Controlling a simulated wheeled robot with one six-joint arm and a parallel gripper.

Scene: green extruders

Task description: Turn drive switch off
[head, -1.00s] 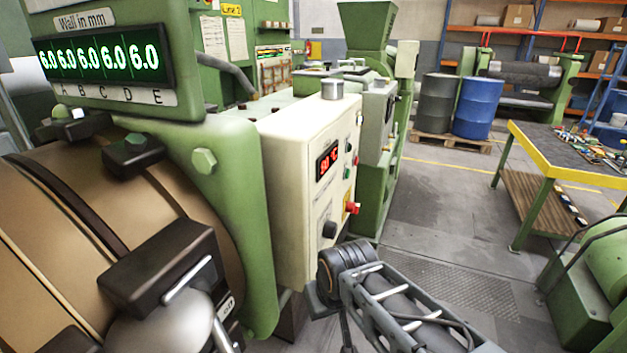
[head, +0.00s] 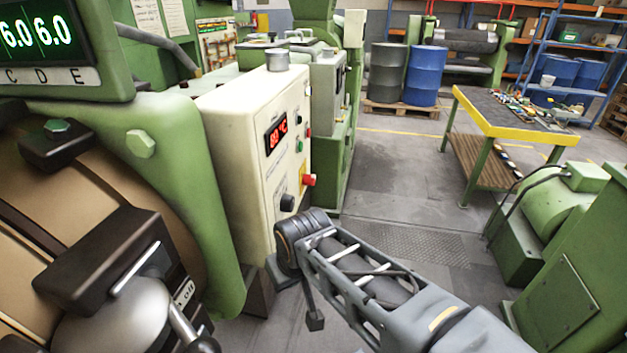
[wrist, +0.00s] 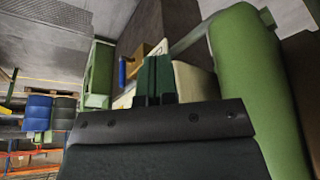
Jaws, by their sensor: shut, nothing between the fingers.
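A cream control box (head: 255,150) stands left of centre in the head view, with a red digital display. A black knob (head: 287,203) sits low on its front, and a red switch (head: 309,180) sticks out at its right edge. I cannot read which control is the drive switch. My arm reaches in from the lower right, its wrist near the box's lower corner. My gripper (wrist: 157,76) shows in the wrist view with its dark green fingers together and empty. A blue handle (wrist: 122,71) on a yellowish block lies just left of the fingers; I cannot tell if they touch.
A large green and tan machine (head: 165,180) fills the left. A yellow-edged workbench (head: 500,126) with tools and a green motor unit (head: 545,215) stand to the right. Blue and dark barrels (head: 425,75) stand behind. The floor (head: 400,200) between is open.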

